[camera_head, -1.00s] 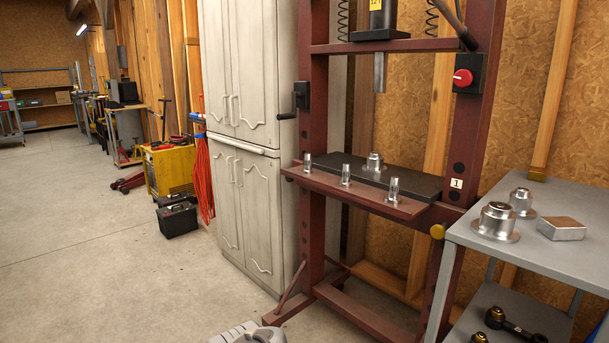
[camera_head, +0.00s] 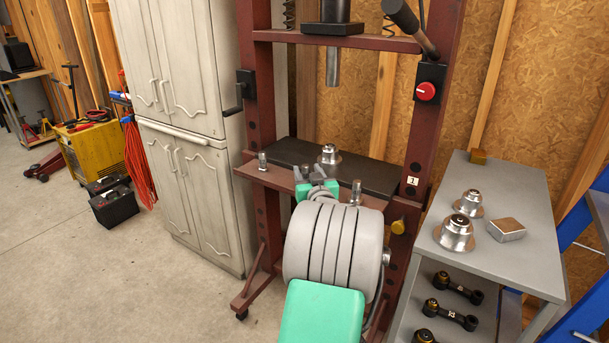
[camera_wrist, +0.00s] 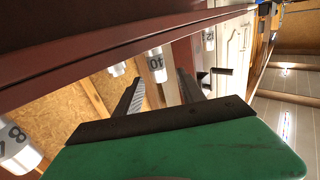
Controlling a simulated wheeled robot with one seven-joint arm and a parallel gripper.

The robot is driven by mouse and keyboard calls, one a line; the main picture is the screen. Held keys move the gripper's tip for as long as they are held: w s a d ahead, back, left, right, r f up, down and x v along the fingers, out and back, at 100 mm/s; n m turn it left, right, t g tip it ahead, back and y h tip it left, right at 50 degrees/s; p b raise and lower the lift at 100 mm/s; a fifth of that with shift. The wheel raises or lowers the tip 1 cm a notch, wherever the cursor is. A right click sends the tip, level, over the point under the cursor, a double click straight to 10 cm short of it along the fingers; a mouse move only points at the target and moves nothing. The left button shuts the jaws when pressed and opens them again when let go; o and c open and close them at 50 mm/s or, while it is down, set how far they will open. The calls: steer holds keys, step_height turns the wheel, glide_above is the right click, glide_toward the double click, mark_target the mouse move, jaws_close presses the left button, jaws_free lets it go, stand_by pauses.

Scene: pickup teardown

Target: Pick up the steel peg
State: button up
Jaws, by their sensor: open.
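Short steel pegs stand upright along the front ledge of the red press. In the head view the left peg (camera_head: 262,161) and the right peg (camera_head: 356,192) show; the middle one is hidden by my gripper (camera_head: 312,175). In the wrist view, which looks upside down, a peg marked 10 (camera_wrist: 155,65) appears between my open fingers (camera_wrist: 160,85). I cannot tell if it lies within their reach; no contact shows. A peg marked 8 (camera_wrist: 14,142) is at the left edge, and another peg (camera_wrist: 209,38) is to the right of the fingers.
A flanged steel part (camera_head: 329,155) sits on the black plate (camera_head: 375,174) behind the pegs. The press ram (camera_head: 333,68) hangs above it. A grey cart (camera_head: 480,245) on the right carries flanged parts and a metal block (camera_head: 506,229). Open floor lies left.

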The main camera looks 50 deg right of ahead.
mark_target(307, 167)
steer(key=x, duration=0.3)
steer(key=shift+w+d+r, duration=0.1)
steer(key=shift+w, duration=0.05)
jaws_close()
steer(key=shift+r, duration=0.1)
stand_by(1.1)
